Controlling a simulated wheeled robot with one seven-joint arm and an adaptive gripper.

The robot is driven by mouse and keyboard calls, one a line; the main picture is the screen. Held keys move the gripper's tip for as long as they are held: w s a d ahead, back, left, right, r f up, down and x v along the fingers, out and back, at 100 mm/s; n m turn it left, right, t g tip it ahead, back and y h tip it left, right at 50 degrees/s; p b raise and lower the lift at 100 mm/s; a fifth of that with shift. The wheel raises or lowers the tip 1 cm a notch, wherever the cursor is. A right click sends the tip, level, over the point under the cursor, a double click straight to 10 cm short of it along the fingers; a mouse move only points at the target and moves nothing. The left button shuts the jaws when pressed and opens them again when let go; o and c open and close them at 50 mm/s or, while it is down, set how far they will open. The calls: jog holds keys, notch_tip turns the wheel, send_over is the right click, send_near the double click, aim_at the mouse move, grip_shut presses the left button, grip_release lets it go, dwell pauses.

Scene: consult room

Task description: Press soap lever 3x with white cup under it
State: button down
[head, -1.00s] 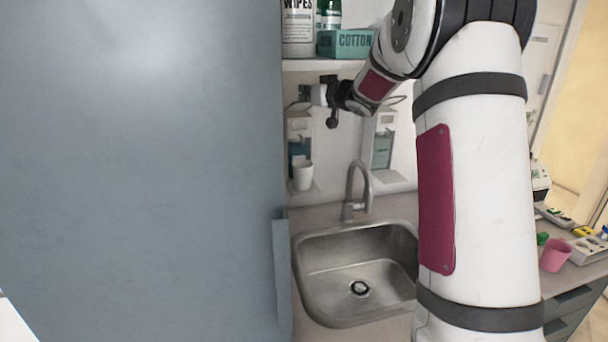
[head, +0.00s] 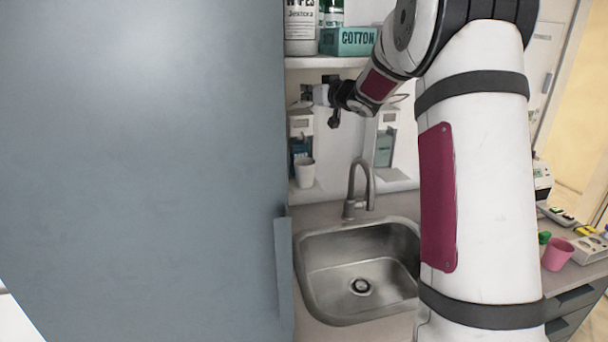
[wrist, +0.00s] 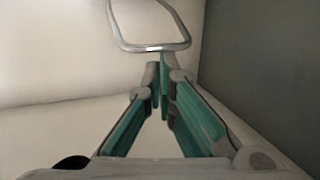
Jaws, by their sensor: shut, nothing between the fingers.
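The white cup (head: 305,173) stands upright under the left wall soap dispenser (head: 301,127), on what looks like its lower tray. The dispenser has a white body with a dark teal front part. My gripper (head: 306,93) is at the top of this dispenser, small and partly hidden by my wrist in the head view. In the wrist view my gripper (wrist: 160,72) shows its teal-sided fingers closed together and empty. The bent metal lever loop (wrist: 152,47) is just beyond the fingertips. I cannot tell whether they touch it.
A second dispenser (head: 386,140) hangs to the right. Below are a steel sink (head: 320,275) and its faucet (head: 353,185). A shelf (head: 330,63) with a cotton box (head: 348,42) is above. A large grey panel (head: 140,170) blocks the left. A pink cup (head: 557,254) stands far right.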

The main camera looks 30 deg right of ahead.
notch_tip(320, 180, down, 4)
jog(key=shift+r+b, duration=0.15)
jog(key=shift+b, duration=0.25)
dwell(0.4)
jog(key=shift+r, duration=0.1)
jog(key=shift+r+p, duration=1.55)
jog(key=shift+r, duration=0.45)
jog(key=shift+f, duration=0.1)
notch_tip(320, 180, down, 4)
jog(key=shift+b, duration=0.4)
